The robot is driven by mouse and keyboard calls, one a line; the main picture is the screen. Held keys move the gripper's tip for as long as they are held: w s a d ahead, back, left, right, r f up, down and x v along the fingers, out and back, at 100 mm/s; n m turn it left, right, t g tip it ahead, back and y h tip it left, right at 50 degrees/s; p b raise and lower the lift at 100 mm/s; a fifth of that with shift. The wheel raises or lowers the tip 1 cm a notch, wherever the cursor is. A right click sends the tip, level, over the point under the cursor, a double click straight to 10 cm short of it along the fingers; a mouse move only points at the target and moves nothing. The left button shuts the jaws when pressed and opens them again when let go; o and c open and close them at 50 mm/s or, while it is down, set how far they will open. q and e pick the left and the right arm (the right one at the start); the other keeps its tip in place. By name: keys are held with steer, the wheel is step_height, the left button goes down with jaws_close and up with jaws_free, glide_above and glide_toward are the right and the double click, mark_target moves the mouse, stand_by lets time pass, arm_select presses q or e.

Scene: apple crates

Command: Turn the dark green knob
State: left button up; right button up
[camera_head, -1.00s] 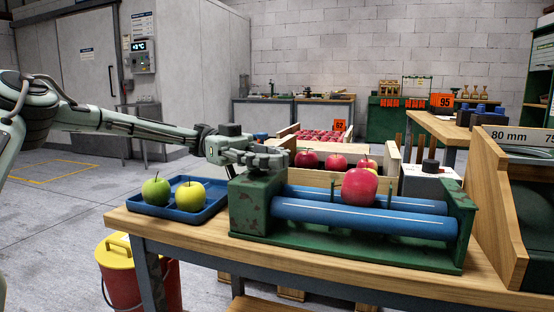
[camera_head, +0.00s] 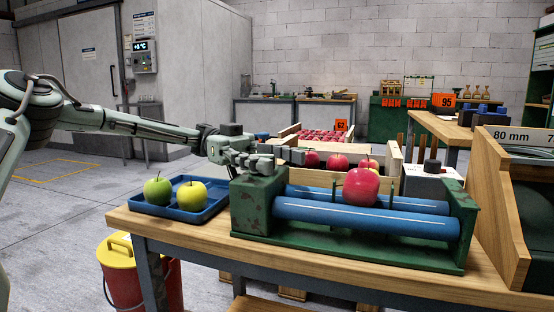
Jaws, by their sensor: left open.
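The green roller stand (camera_head: 258,207) sits on the wooden bench, with two blue rollers (camera_head: 365,217) and a red apple (camera_head: 361,187) resting on them. My left gripper (camera_head: 284,160) is open, at the top of the stand's left end block, pointing right. Its fingers are spread and hold nothing that I can see. I cannot make out a dark green knob for certain; the gripper covers part of the block's top. A dark knob-like cap (camera_head: 432,166) stands on a white box (camera_head: 425,184) behind the rollers, its colour near black. My right gripper does not show.
A blue tray (camera_head: 180,212) with a green and a yellow-green apple stands left of the stand. A wooden crate (camera_head: 393,160) with red apples is behind it. A wooden-sided bin (camera_head: 500,210) bounds the right. A red bucket with a yellow lid (camera_head: 117,250) is below.

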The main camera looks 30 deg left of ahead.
arm_select(q)
steer(key=v, duration=0.7)
steer(key=shift+a, duration=0.2)
stand_by(0.5)
stand_by(0.8)
